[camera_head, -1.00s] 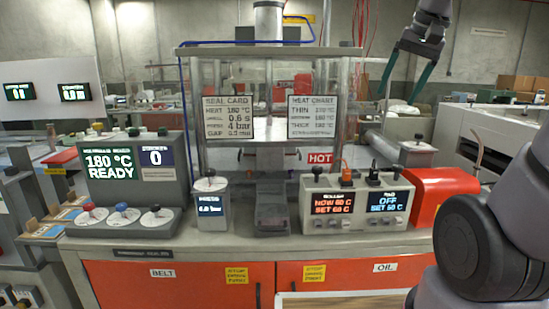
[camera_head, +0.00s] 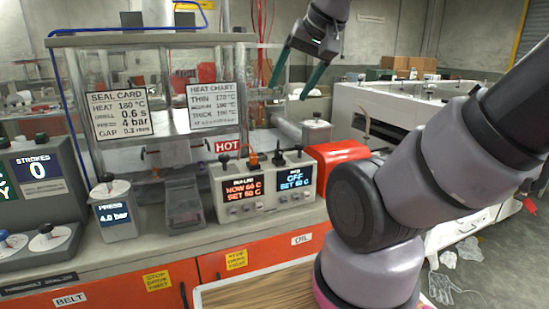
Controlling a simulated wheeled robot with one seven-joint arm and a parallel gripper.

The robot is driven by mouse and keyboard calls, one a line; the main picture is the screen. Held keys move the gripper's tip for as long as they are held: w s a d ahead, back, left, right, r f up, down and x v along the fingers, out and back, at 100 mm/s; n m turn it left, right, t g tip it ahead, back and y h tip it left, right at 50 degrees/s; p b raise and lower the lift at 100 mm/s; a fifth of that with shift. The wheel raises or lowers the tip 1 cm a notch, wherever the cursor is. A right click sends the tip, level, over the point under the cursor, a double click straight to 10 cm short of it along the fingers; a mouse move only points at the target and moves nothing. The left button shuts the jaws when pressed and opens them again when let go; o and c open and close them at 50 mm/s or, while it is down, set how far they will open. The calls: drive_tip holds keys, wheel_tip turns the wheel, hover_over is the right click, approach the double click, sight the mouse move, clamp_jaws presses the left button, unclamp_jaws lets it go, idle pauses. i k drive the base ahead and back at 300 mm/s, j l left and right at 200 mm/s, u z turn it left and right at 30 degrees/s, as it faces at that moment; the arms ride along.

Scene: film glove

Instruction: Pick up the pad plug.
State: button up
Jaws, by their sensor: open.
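A two-display control box (camera_head: 262,187) stands on the bench, its left display reading NOW 60 C and its right display reading OFF, SET 60 C. A small black plug (camera_head: 278,157) sits upright on its top, on the right display's side; this appears to be the pad plug, though its label is too small to read. An orange plug (camera_head: 253,160) stands just left of it. My gripper (camera_head: 288,93) hangs above and behind the box in the picture, with its two teal fingers apart and nothing between them.
A red housing (camera_head: 345,160) stands right of the box, and my arm crosses the right side. A wood-topped tray (camera_head: 265,292) is at the front.

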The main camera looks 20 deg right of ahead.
sight(279, 153)
drive_tip(key=j+z, duration=0.15)
drive_tip(key=j, duration=0.3)
drive_tip(key=k+j+z, duration=0.15)
drive_tip(key=j, duration=0.3)
drive_tip(key=j+z, duration=0.15)
drive_tip(key=j, duration=0.3)
drive_tip(key=k+j+z, duration=0.15)
drive_tip(key=j, duration=0.25)
